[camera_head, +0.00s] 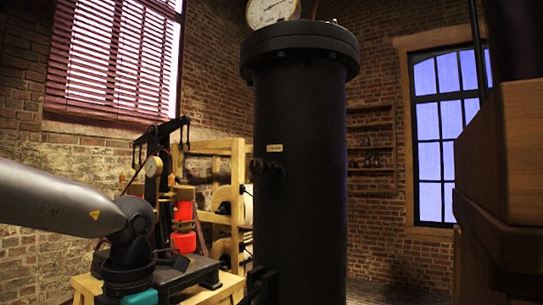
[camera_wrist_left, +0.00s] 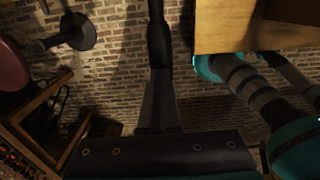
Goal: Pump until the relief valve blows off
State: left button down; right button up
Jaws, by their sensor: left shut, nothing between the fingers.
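A tall black cylinder (camera_head: 300,190) with a flanged lid stands in the middle of the head view. A large white dial gauge (camera_head: 272,10) shows above it. A small brass label and a dark knobbed fitting (camera_head: 266,168) are on its side; I cannot tell whether this is the relief valve. A black pump-like frame (camera_head: 160,140) with a small dial (camera_head: 153,166) and red parts (camera_head: 183,228) stands at left, behind my left arm. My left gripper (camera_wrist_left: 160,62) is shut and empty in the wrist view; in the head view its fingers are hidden. My right gripper is out of view.
The black machine base rests on a wooden stand (camera_head: 212,295). Wooden racking (camera_head: 215,146) stands behind. A wooden block (camera_head: 510,150) fills the right edge. In the wrist view, a red round part (camera_wrist_left: 12,68) and a dark cone (camera_wrist_left: 77,32) are at upper left.

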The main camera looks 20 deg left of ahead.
pick_arm(q)
notch_tip(320, 180, up, 4)
jog(key=p, duration=0.3)
jog(key=shift+d+r, duration=0.15)
notch_tip(320, 180, up, 9)
jog(key=p, duration=0.7)
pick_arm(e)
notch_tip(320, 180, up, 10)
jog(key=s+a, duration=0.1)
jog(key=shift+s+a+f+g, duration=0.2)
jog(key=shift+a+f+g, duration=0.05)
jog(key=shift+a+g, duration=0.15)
pick_arm(q)
jog(key=shift+w, duration=0.1)
